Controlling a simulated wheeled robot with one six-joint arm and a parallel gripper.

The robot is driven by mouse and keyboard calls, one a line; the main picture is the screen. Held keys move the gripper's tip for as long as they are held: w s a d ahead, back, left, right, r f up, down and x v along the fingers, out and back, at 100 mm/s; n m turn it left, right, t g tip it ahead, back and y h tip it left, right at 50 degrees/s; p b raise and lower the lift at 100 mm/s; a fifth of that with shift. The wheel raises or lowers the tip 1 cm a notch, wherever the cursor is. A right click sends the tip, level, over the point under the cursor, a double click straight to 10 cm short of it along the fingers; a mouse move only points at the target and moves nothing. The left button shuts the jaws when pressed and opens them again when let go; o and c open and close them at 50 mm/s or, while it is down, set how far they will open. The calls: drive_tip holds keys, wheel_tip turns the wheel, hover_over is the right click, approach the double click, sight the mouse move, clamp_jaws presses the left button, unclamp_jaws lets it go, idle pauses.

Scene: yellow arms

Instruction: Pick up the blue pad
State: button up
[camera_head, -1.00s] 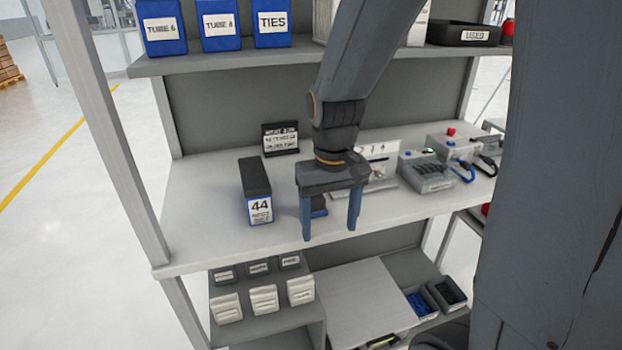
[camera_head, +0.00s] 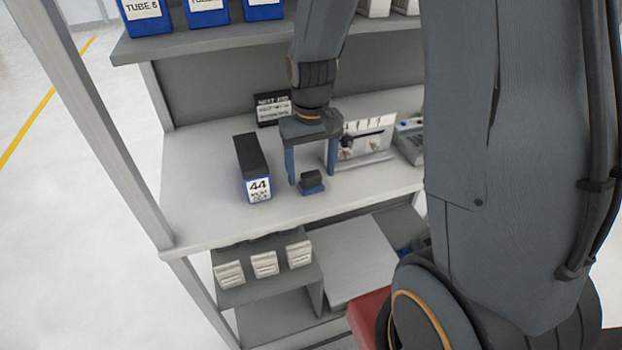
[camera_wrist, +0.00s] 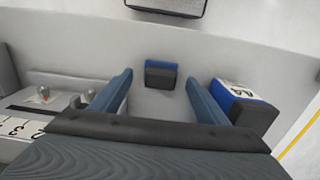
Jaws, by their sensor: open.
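The blue pad (camera_head: 312,188) is a small blue block with a dark grey top, standing on the grey-white worktop near its front edge. My gripper (camera_head: 311,178) is open and empty, with its two blue fingers pointing down just behind and above the pad in the head view. In the wrist view the pad (camera_wrist: 161,74) lies beyond the fingertips, roughly midway between them. My gripper's fingers (camera_wrist: 158,82) also show in that view, spread apart, and no contact with the pad is visible.
A dark bin labelled 44 (camera_head: 253,168) stands left of the pad, close to one finger. A black sign (camera_head: 272,108) and a picture board (camera_head: 362,142) stand behind. An upper shelf (camera_head: 215,42) holds blue bins. White containers (camera_head: 264,263) sit below the worktop.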

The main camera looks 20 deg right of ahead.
sight(311, 174)
drive_tip(key=shift+f, duration=1.1)
drive_tip(key=shift+c, duration=0.2)
drive_tip(key=c, duration=1.1)
drive_tip(key=shift+r, duration=0.15)
wheel_tip(311, 174, up, 10)
drive_tip(key=shift+f+b, duration=0.1)
drive_tip(key=shift+b, duration=0.85)
